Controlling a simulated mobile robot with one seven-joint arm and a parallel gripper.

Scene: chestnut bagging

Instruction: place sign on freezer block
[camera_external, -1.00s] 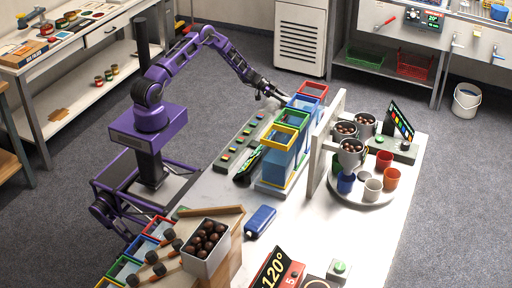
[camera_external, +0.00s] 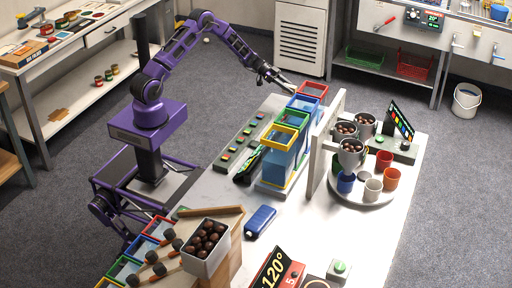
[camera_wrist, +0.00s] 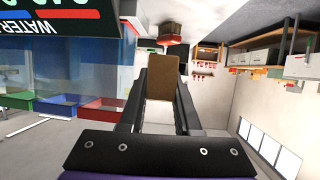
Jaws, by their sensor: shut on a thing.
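My gripper (camera_external: 284,84) is at the far end of the bench, above and beside the red-rimmed bin (camera_external: 312,90). In the wrist view its fingers are shut on a flat brown piece (camera_wrist: 163,77); I cannot tell whether this is part of a sign. A dark sign (camera_wrist: 60,18) with upside-down "WATER" lettering and a red stripe fills the wrist view's upper left, apart from the fingers. A dark "120°" sign (camera_external: 272,268) stands at the bench's front. I cannot pick out a freezer block.
Blue-, green- and yellow-rimmed bins (camera_external: 284,137) stand in a row beside the red one. A pale upright panel (camera_external: 322,150) separates them from a round tray (camera_external: 352,196) with cups. A chestnut box (camera_external: 206,258) stands near the front. A blue case (camera_external: 260,221) lies on the bench.

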